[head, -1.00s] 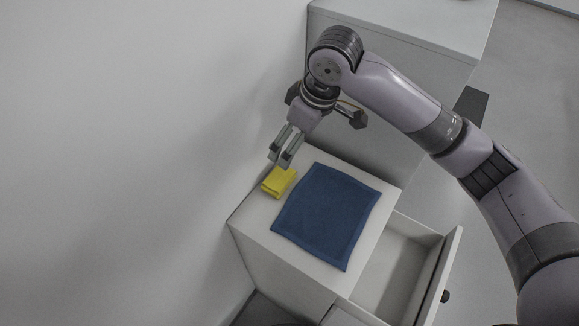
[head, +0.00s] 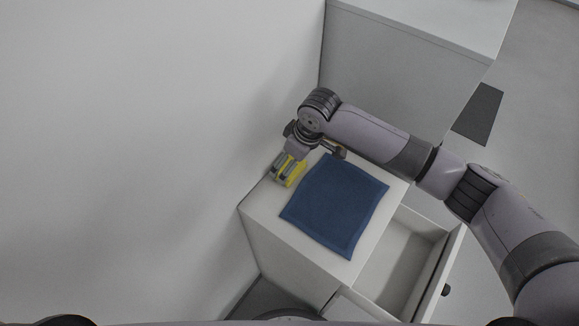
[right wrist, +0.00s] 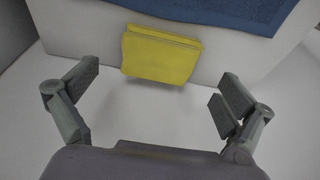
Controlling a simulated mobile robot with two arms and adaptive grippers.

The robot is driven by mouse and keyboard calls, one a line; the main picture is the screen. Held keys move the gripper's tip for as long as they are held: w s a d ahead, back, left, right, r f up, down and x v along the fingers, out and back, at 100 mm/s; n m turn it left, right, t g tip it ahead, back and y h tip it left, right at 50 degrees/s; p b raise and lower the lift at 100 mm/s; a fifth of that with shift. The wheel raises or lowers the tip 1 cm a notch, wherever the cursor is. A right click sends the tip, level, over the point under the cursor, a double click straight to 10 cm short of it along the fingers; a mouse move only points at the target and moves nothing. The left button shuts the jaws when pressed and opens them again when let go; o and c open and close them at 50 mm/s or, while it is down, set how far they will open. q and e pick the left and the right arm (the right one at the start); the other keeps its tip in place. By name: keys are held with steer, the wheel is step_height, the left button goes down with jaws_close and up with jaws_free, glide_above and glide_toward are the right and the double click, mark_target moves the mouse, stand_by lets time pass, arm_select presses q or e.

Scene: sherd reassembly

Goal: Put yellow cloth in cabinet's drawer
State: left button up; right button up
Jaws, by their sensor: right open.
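The folded yellow cloth (head: 293,171) lies on the cabinet top (head: 262,207), close to the wall and beside a blue mat. My right gripper (head: 286,175) is open over the cloth and partly covers it in the head view. In the right wrist view the cloth (right wrist: 161,55) shows whole, ahead of and between the two spread fingers (right wrist: 150,93), with nothing held. The cabinet's drawer (head: 404,264) is pulled out on the right side and looks empty. My left gripper is not in view.
The blue mat (head: 335,205) covers much of the cabinet top and also shows in the right wrist view (right wrist: 235,12). A taller white cabinet (head: 405,75) stands behind. A white wall (head: 120,150) borders the left side.

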steer(key=shift+x, duration=1.1)
steer(key=shift+w+f, duration=0.1)
steer(key=shift+f, duration=0.1)
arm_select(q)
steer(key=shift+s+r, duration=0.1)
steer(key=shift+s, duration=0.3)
arm_select(e)
steer(key=shift+c, duration=0.5)
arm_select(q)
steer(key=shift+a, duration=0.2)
arm_select(e)
steer(key=c, duration=1.1)
steer(key=shift+r, duration=0.1)
steer(key=shift+c, duration=0.2)
